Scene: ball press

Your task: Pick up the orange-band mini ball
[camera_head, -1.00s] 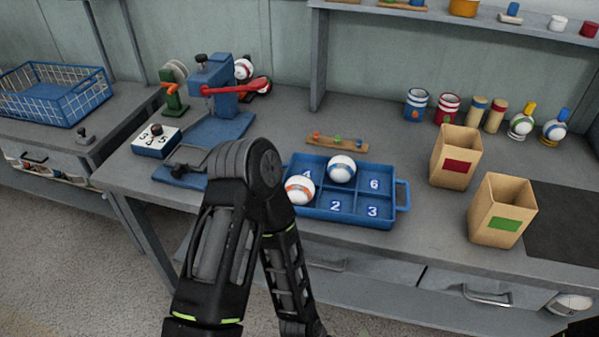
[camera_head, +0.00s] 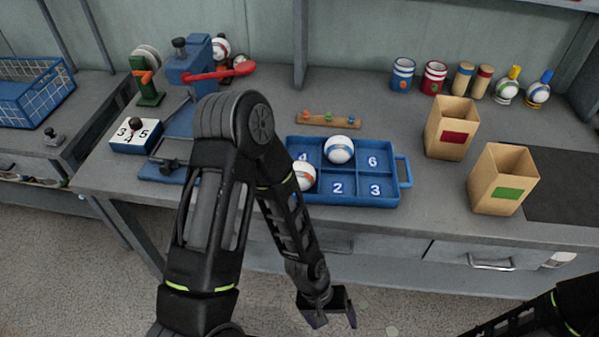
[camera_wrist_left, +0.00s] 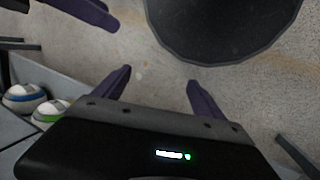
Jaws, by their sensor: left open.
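The orange-band mini ball (camera_head: 304,176) is white with an orange stripe. It sits in the left part of the blue numbered tray (camera_head: 403,172), partly hidden behind my left arm. A blue-band ball (camera_head: 340,149) sits in the tray's back middle compartment. My left gripper (camera_head: 331,312) hangs low in front of the bench, over the floor, below and apart from the ball. Its jaws are open and empty; its fingers also show in the left wrist view (camera_wrist_left: 160,88).
Two cardboard bins (camera_head: 452,128) (camera_head: 503,178) stand right of the tray. A blue press with a red lever (camera_head: 218,73) stands at the back left. The bench front edge lies between my left gripper and the tray. In the left wrist view, two balls (camera_wrist_left: 25,97) (camera_wrist_left: 50,112) lie at the left.

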